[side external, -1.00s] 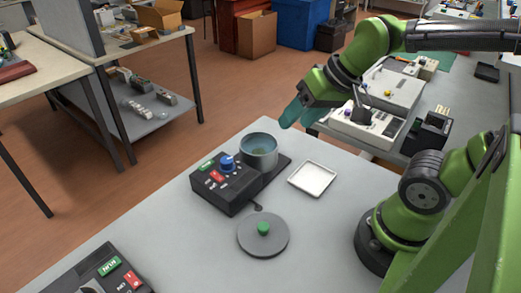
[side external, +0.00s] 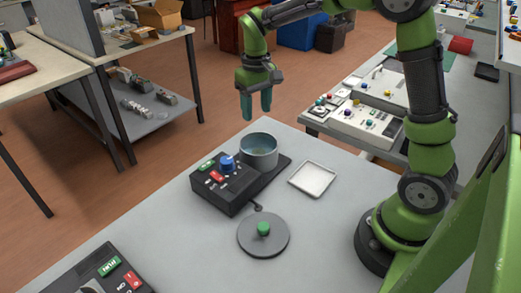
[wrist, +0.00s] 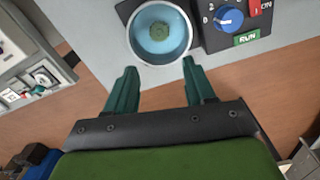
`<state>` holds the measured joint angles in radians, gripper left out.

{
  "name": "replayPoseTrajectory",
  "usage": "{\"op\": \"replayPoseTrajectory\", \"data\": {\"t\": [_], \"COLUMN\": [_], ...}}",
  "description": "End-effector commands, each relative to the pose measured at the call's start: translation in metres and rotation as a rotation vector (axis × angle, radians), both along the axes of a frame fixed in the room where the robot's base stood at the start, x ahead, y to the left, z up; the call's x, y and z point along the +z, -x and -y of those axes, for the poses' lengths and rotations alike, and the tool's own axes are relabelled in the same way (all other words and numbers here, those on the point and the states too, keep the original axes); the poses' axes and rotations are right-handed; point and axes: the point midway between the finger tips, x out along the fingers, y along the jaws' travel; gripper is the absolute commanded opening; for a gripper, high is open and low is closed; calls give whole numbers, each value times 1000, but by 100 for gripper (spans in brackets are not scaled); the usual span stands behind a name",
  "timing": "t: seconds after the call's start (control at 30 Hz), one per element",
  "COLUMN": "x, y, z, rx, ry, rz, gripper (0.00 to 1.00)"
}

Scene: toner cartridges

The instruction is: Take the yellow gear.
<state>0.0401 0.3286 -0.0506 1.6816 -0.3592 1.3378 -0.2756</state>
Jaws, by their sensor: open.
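My gripper (side external: 256,110) is open and empty, pointing down in the air above and beyond the round metal pot (side external: 259,151). In the wrist view its two teal fingers (wrist: 159,70) are spread apart, with the pot (wrist: 187,50) just ahead of them. The pot holds blue liquid. A small, dull yellowish-green thing (wrist: 159,31) shows inside it; I cannot tell whether it is the yellow gear. No clearly yellow gear shows elsewhere on the near table.
The pot stands on a black control box with a blue knob (side external: 228,163). A white square tray (side external: 313,179) lies to its right. A grey round lid with a green knob (side external: 263,235) lies in front. Another control box (side external: 105,272) stands at the bottom left.

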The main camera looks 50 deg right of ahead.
Motion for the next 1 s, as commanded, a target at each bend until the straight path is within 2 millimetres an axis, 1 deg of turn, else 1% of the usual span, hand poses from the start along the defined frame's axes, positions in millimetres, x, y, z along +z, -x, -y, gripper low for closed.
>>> {"op": "replayPoseTrajectory", "data": {"t": [0.03,0.1,0.2,0.3,0.4,0.57,0.73,0.83,0.9,1.0], "x": [-13,-29,-50,-66,-75,-85,-110,-123,-129,-131], "y": [1,1,1,1,1,2,9,9,9,8], "z": [0,0,0,0,-1,-1,-1,-1,-1,-1], "rx": [1,0,0,0,-1,-1,-1,0,-1,-1], "ry": [0,-1,-1,-1,-1,-1,-2,0,-1,-1], "rz": [-6,-5,-5,-3,-1,-1,-4,-2,-1,2], "gripper": [54,54,54,54,54,54,54,54,54,54]}}
